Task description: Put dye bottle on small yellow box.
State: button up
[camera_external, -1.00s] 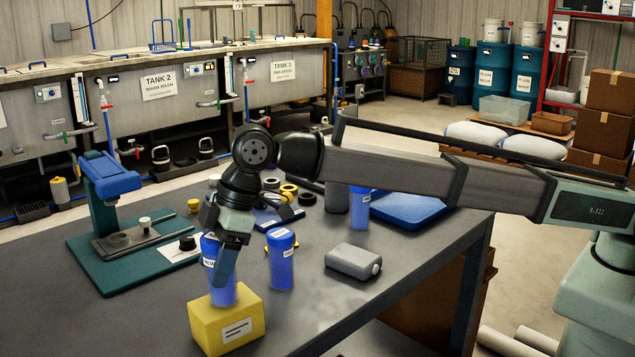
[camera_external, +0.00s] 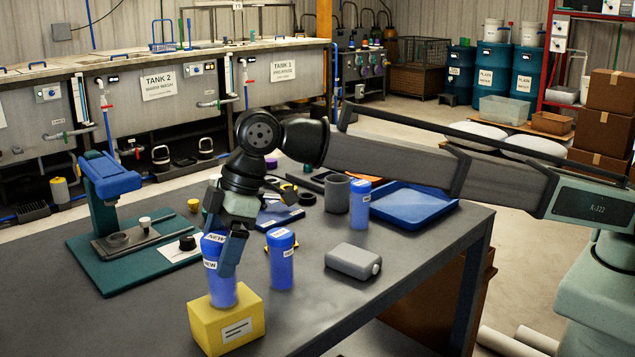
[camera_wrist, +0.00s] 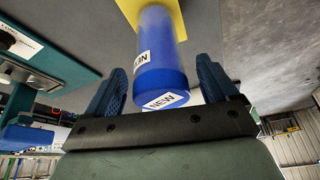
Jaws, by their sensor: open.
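A blue dye bottle (camera_external: 219,278) with a white label stands upright on the small yellow box (camera_external: 227,325) near the table's front edge. In the wrist view the bottle (camera_wrist: 161,58) lies between the two fingers, with its lower end on the yellow box (camera_wrist: 176,15). My gripper (camera_external: 229,262) is open, its fingers around the bottle's upper part with gaps at both sides in the wrist view (camera_wrist: 160,92). A second blue bottle (camera_external: 281,262) stands to the right of the box, and a third blue bottle (camera_external: 360,207) stands farther back.
A grey canister (camera_external: 353,262) lies on the table at right. A blue tray (camera_external: 405,207) and a grey cup (camera_external: 337,195) are behind it. A teal-based press (camera_external: 110,200) stands at left. The table's front right is clear.

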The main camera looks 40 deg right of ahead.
jog(key=v, duration=0.9)
jog(key=shift+r, duration=0.2)
jog(key=shift+d, duration=0.15)
